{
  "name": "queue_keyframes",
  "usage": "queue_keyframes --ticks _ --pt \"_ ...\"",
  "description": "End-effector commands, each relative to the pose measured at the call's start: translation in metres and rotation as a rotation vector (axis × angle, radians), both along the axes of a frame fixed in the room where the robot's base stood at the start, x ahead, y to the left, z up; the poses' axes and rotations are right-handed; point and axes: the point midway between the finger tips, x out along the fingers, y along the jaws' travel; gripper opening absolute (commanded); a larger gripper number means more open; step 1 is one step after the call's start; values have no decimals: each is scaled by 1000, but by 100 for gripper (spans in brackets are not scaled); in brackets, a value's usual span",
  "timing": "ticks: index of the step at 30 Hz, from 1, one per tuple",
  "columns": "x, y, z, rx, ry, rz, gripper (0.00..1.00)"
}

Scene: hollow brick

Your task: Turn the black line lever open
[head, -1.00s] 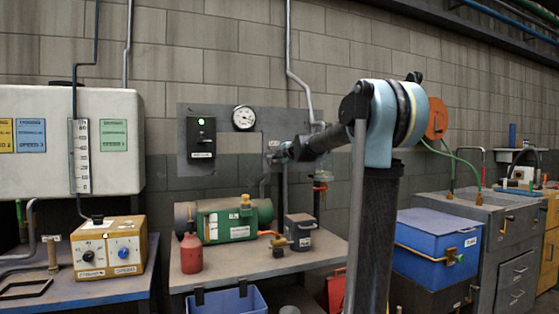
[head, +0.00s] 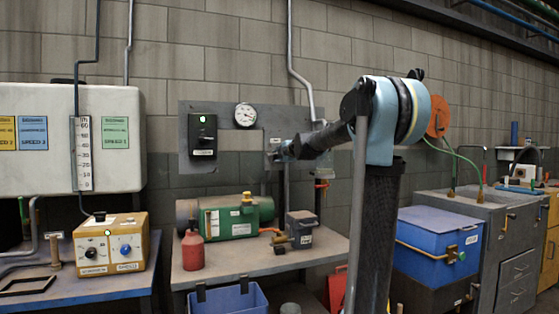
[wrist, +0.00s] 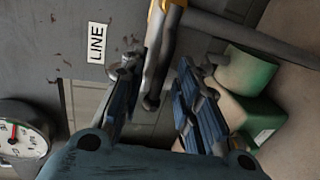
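The black line lever (wrist: 156,72) shows in the wrist view as a dark bar on a pipe with a yellow part at the top. A white LINE label (wrist: 97,43) is to its left on the grey panel. My gripper (wrist: 160,80) is open, with its two blue-grey fingers apart on either side of the lever's lower end. A gap shows on the right; I cannot tell whether the left finger touches. In the head view my gripper (head: 280,150) is at the panel's lower right and hides the lever.
The grey panel (head: 222,120) carries a round gauge (head: 245,115) and a black switch box (head: 203,134). Below is a bench with a green cylinder unit (head: 228,222), a red bottle (head: 193,250) and a small grey box (head: 301,228). A vertical pipe (head: 320,190) runs close right of my gripper.

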Motion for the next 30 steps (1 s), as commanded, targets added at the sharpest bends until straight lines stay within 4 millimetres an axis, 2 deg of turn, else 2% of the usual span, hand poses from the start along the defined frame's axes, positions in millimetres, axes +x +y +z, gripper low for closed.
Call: queue_keyframes --ticks 5,24,30 --pt "-11 -4 3 1 0 -1 30" --pt "-91 -32 18 0 1 -1 30" --pt "-105 -37 21 -1 2 0 30"
